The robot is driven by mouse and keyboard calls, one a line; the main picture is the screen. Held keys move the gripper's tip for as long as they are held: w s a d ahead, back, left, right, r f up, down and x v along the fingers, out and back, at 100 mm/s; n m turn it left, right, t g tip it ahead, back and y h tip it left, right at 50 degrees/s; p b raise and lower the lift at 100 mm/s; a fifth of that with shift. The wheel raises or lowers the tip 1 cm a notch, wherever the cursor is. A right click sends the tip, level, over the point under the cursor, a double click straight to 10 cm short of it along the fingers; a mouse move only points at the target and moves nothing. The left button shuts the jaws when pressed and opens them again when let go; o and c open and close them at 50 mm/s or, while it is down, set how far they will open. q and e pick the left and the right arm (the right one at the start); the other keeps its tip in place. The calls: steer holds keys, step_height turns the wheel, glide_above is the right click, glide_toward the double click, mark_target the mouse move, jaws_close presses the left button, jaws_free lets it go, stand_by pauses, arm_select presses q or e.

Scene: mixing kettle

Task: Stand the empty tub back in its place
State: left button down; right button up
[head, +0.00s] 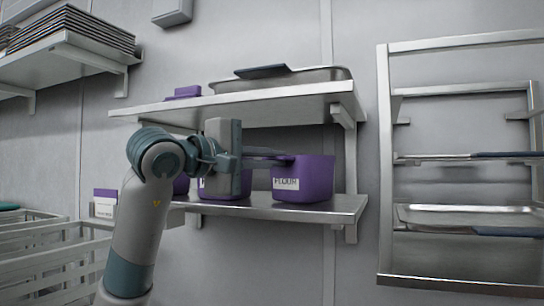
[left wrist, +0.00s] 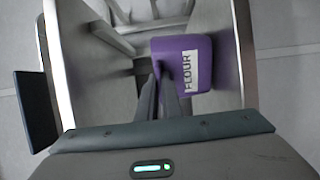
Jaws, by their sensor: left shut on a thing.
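A purple tub with a white FLOUR label (head: 305,182) is at the right end of the lower wall shelf (head: 340,207). It looks upright, with its base at the shelf board. My left gripper (head: 284,159) reaches in from the left and is shut on the tub's rim. The FLOUR tub also shows in the left wrist view (left wrist: 205,52), with the left fingers (left wrist: 165,82) at its edge. The inside of the tub is hidden. My right gripper is not in view.
Another purple tub (head: 222,188) stands left of it, partly behind my gripper. The upper shelf (head: 240,100) hangs close above and holds a metal tray (head: 315,75). A metal rack (head: 384,180) with trays is on the right. A slatted rack (head: 40,255) is at lower left.

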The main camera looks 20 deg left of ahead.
arm_select(q)
steer(key=shift+f, duration=0.2)
steer(key=c, duration=1.9)
jaws_free()
steer(key=shift+c, duration=0.2)
steer(key=shift+r, duration=0.2)
steer(key=shift+s+a+f+b, duration=0.1)
steer(key=shift+s+a+b, duration=0.2)
steer(key=shift+s, duration=0.1)
steer(key=b+v, duration=0.4)
steer(key=v, duration=0.7)
